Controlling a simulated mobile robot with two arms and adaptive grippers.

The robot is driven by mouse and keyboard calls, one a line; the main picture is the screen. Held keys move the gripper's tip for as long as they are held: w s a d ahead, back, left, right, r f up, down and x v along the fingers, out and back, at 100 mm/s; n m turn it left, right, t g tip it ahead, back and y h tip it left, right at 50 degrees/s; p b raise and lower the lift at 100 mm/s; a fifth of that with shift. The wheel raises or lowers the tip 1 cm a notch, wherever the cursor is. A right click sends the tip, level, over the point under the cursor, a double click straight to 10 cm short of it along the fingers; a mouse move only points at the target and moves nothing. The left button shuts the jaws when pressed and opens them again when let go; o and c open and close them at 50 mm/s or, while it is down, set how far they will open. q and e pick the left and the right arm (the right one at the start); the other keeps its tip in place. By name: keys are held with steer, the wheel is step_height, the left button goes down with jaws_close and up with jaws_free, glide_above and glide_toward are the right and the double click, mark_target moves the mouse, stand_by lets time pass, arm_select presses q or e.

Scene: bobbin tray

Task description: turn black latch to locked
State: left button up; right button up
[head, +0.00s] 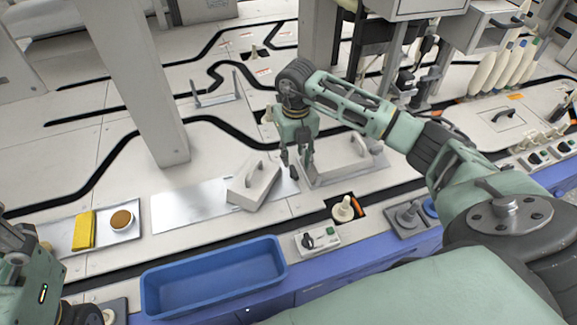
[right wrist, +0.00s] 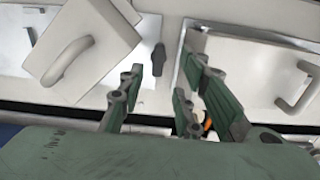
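A small dark elongated piece, which looks like the black latch (right wrist: 158,59), shows in the right wrist view on a pale surface between two box-like covers. It lies between and just beyond the spread fingertips of my right gripper (right wrist: 162,80), and no finger visibly touches it. In the head view my right gripper (head: 297,168) points down beside the grey tilted lid (head: 250,190), and the latch is hard to tell from the dark fingertips. The right gripper is open and empty. My left arm shows at the lower left of the head view; its fingers are not clear.
A handled cover (head: 345,165) stands right of the right gripper. A blue bin (head: 215,275) and a small box with a black knob (head: 317,240) are at the front. A tray (head: 62,238) holds a yellow block and a round cup. A pillar (head: 150,100) rises behind.

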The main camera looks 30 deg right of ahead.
mark_target(294, 170)
step_height(294, 170, down, 5)
steer(key=shift+a+f+b, duration=0.1)
steer(key=shift+b, duration=0.8)
jaws_close()
